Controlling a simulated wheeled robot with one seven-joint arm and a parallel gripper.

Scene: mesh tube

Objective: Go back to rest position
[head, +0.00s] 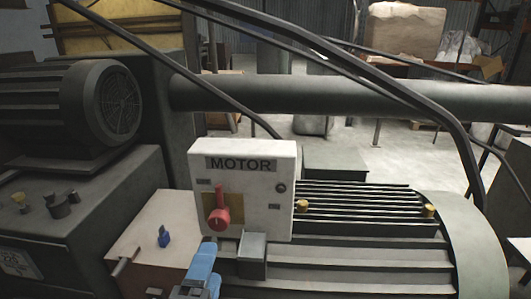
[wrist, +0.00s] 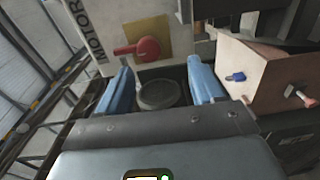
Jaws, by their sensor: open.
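My gripper (head: 205,268) shows at the bottom of the head view, in front of the motor box. In the wrist view my gripper (wrist: 160,85) has its two blue fingers spread apart with nothing held between them. A pale box marked MOTOR (head: 250,190) stands beyond the fingers, with a red rotary switch (head: 218,215) on a tan plate. The red switch (wrist: 138,48) also shows in the wrist view, just beyond the fingers and apart from them. A dark round part (wrist: 158,94) lies behind the gap between the fingers.
A ribbed motor housing (head: 360,225) is right of the box. A tan box with a blue knob (head: 164,237) is left of it. A large motor (head: 105,105), a thick pipe (head: 350,95) and black cables (head: 400,85) stand behind. Open floor (head: 365,155) lies farther back.

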